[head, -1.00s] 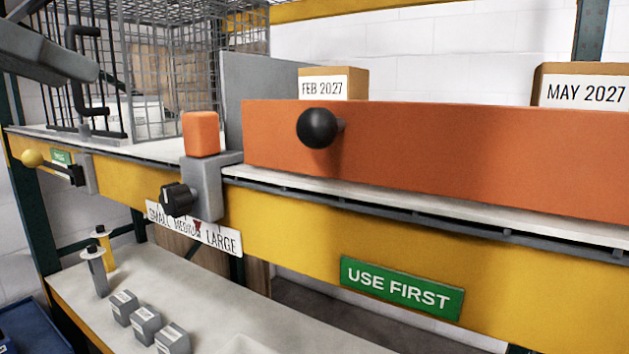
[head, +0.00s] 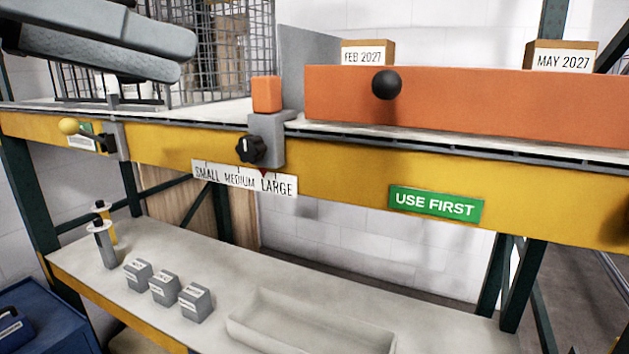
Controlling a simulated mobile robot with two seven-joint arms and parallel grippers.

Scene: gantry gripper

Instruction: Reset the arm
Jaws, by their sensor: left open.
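My left gripper (head: 182,58) is at the upper left, in front of the wire cage, with its long grey fingers open and nothing seen between them. It hides part of the cage and is apart from the controls below. A lever with a yellow ball (head: 69,126) sticks out from the yellow beam at the left. A black knob (head: 250,149) sits on a grey block topped by an orange block (head: 267,94). A red pointer shows beside the word LARGE on the size label (head: 244,180). My right gripper is not in view.
An orange panel with a black ball knob (head: 386,84) stands on the shelf, boxes behind it. A wire cage (head: 232,55) stands at the left. The lower bench (head: 230,270) holds small grey blocks, two upright pegs and a shallow tray (head: 310,330). A blue container (head: 45,315) is lower left.

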